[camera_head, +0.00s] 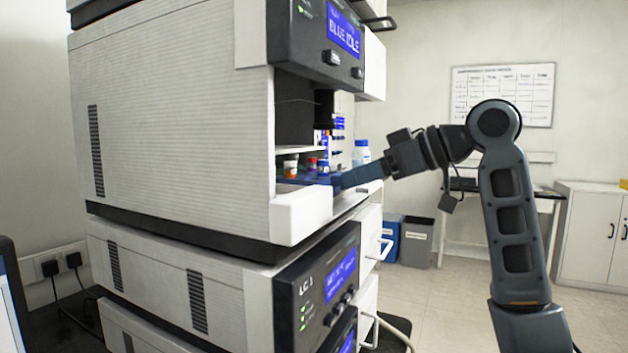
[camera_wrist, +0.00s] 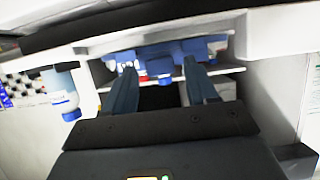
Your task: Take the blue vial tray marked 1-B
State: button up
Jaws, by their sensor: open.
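Blue tray parts (camera_head: 318,178) show in the open bay of the instrument stack, with small vials capped in orange, red and blue (camera_head: 323,167) above them. No 1-B mark can be read. My gripper (camera_head: 342,181) reaches into the bay from the right, its fingertips close to the tray. In the wrist view my gripper (camera_wrist: 159,66) is open, with one finger on each side of a blue piece (camera_wrist: 158,67). More blue parts lie beyond the fingertips. I cannot tell whether the fingers touch the blue piece.
The instrument stack (camera_head: 175,120) has a white front ledge (camera_head: 302,212) below the bay. A white bottle with a blue cap (camera_head: 361,153) stands behind the bay. Open drawer handles stick out on the right.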

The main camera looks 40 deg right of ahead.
jog(key=shift+x, duration=1)
